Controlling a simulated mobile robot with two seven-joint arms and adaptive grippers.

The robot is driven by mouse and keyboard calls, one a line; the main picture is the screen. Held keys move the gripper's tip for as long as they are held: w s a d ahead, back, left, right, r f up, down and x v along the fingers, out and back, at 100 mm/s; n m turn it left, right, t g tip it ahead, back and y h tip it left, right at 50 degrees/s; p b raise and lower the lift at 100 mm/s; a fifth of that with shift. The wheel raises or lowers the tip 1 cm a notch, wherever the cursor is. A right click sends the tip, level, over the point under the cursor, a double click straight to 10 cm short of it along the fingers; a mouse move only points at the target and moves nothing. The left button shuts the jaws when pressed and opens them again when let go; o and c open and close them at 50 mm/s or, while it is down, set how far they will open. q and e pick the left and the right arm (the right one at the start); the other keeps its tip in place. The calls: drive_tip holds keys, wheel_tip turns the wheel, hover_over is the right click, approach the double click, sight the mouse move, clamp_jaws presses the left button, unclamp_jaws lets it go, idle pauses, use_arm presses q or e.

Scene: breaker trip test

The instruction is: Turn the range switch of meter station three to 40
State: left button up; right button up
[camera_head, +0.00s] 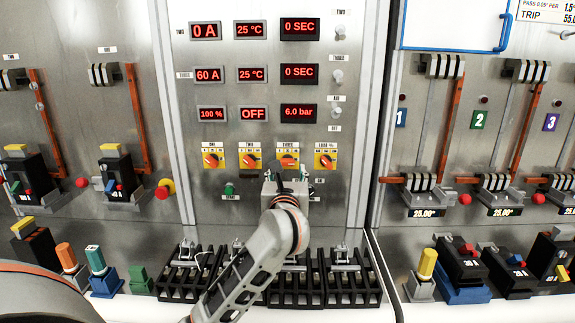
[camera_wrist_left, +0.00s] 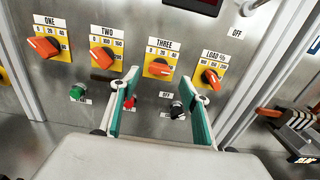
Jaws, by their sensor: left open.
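The range switch of station three is an orange knob (camera_wrist_left: 159,68) on a yellow plate under a "THREE" label, with a printed scale along its upper edge. I cannot tell surely which mark it points to. In the head view the knob (camera_head: 289,161) shows just above my left gripper (camera_head: 287,180). In the wrist view my left gripper (camera_wrist_left: 163,100) is open, its two teal-padded fingers apart with nothing held between them. The fingertips appear below switch three, one toward its lower left and one near the LOAD knob (camera_wrist_left: 210,78). My right gripper is not in view.
Similar knobs ONE (camera_wrist_left: 44,47) and TWO (camera_wrist_left: 104,58) sit to the left. A green button (camera_wrist_left: 78,93), a red button (camera_wrist_left: 130,103) and a black switch (camera_wrist_left: 177,110) lie below the knobs. Black terminal blocks (camera_head: 182,278) stand along the panel's bottom.

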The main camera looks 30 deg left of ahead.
sight(287, 165)
use_arm(q)
drive_tip(key=x, duration=0.3)
drive_tip(key=shift+w+a, duration=0.15)
drive_tip(key=shift+w, duration=0.1)
drive_tip(key=shift+w+a, duration=0.15)
drive_tip(key=shift+w, duration=0.2)
drive_tip(key=c, duration=1.1)
